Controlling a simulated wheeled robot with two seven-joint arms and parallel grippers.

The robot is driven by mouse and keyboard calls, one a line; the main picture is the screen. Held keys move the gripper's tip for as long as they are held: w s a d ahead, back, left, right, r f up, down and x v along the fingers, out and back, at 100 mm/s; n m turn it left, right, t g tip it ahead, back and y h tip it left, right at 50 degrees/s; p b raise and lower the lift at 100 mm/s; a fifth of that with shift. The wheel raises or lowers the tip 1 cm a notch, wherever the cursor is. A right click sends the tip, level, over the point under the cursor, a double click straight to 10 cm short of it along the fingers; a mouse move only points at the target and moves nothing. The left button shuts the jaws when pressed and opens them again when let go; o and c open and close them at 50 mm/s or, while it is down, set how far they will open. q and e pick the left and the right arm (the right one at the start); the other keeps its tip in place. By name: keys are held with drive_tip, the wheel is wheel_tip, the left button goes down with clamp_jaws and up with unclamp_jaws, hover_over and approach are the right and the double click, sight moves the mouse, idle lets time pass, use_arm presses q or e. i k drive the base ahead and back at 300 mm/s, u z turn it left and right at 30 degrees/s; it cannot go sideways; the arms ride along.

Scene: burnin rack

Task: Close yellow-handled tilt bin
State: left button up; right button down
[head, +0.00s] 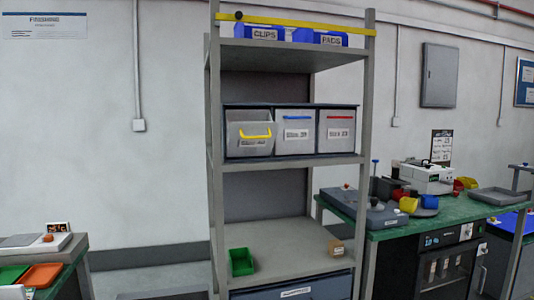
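The yellow-handled tilt bin (249,146) is the leftmost of three grey bins in a dark frame (290,105) on the rack's middle shelf. Its front leans out at the top, so it stands tilted open, with a dark gap above it. Its yellow handle (255,134) crosses the front. The bins beside it, one with a blue handle (296,118) and one with a red handle (339,117), sit flush in the frame. Neither of my grippers is in view.
The rack's top shelf holds blue bins (320,38) behind a yellow bar (300,23). A green bin (241,262) and small brown box (336,247) stand on the lower shelf. Green-topped benches flank the rack, the right one (400,231) cluttered. The space before the tilt bin looks clear.

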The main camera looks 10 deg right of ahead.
sight(255, 125)
drive_tip(key=z, duration=0.7)
drive_tip(key=k, duration=0.2)
drive_tip(key=u, duration=1.65)
drive_tip(key=i, duration=0.9)
